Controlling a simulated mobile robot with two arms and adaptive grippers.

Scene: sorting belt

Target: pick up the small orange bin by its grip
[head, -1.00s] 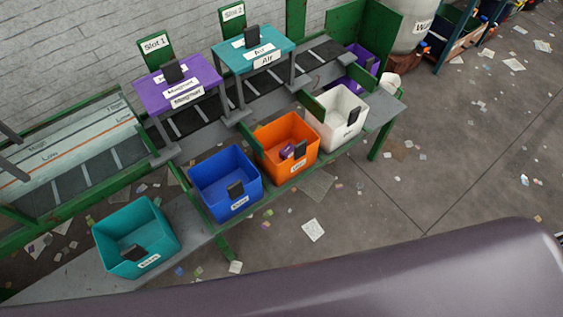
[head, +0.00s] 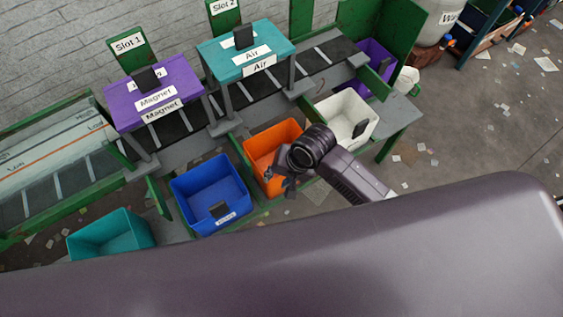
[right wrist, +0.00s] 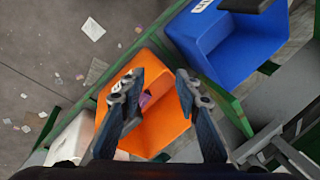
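The small orange bin (head: 262,148) stands on the green-framed bench between the blue and white bins. My right gripper (head: 284,182) is at its near side, in front of and over its rim, and covers much of it. In the right wrist view the gripper (right wrist: 157,84) has its two fingers spread apart, with the orange bin (right wrist: 162,128) between and behind them. A small purple item (right wrist: 146,99) lies inside the bin. The bin's dark grip is hidden in the head view, and I cannot make it out in the right wrist view. My left gripper is not in view.
The blue bin (head: 205,187) is left of the orange one and the white bin (head: 346,112) right of it. A teal bin (head: 105,232) stands farther left. Purple (head: 152,100) and teal (head: 247,47) labelled stands rise behind. Littered open floor (head: 480,130) lies right.

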